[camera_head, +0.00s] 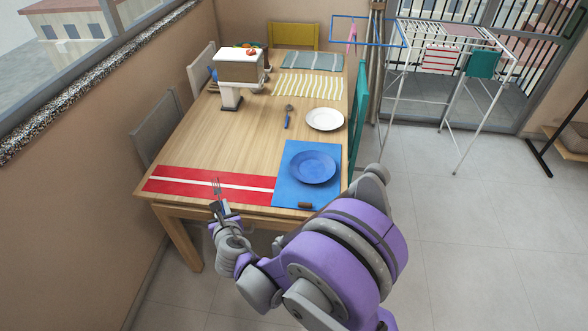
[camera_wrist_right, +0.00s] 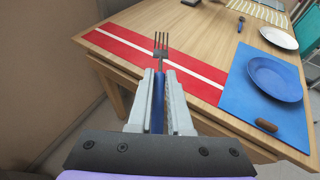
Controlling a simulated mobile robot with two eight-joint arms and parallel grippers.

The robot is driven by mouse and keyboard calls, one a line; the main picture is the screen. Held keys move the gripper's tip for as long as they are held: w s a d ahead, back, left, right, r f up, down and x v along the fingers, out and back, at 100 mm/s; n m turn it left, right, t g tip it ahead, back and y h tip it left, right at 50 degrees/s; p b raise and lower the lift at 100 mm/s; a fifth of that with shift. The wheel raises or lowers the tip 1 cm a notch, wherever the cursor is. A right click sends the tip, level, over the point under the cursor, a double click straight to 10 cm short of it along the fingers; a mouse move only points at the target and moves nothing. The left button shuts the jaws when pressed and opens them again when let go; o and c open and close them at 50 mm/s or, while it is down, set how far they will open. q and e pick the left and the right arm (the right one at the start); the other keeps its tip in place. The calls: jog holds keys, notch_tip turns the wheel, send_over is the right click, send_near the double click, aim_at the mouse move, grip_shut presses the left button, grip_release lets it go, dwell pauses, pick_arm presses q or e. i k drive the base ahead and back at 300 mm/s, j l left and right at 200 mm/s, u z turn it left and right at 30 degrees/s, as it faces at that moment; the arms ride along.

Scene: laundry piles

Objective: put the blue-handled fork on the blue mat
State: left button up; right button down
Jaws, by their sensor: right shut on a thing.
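The blue-handled fork (camera_wrist_right: 159,85) is held in my right gripper (camera_wrist_right: 161,75), tines pointing up and away, its blue handle between the two fingers. In the head view the fork (camera_head: 217,188) shows small over the front edge of the table, and my right gripper (camera_head: 221,208) is just in front of that edge. The blue mat (camera_head: 283,195) lies at the front right corner of the table, right of the gripper. A blue plate (camera_head: 313,167) sits on it, and a small brown object (camera_head: 305,205) lies near its front edge. My left gripper is not in view.
A red mat with a white stripe (camera_head: 180,183) lies along the front edge, left of the blue mat. A blue-handled spoon (camera_head: 288,120) and a white plate (camera_head: 325,119) lie farther back. Chairs stand around the table. Bare wood shows in the table's middle.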

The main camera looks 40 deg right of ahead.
aim_at(304, 194)
jog(key=u, duration=1.5)
jog(key=k+l+u, duration=0.1)
jog(key=u, duration=0.25)
jog(key=k+l+u, duration=0.1)
jog(key=u, duration=0.2)
jog(key=k+u, duration=0.1)
jog(key=u, duration=0.25)
jog(key=k+l, duration=0.25)
jog(key=k, duration=0.25)
jog(key=k+l, duration=0.25)
jog(key=k, duration=0.3)
jog(key=k+l, duration=0.25)
jog(key=k, duration=0.25)
jog(key=k+l, duration=0.25)
jog(key=k, duration=0.3)
jog(key=k+l, duration=0.25)
jog(key=k, duration=0.25)
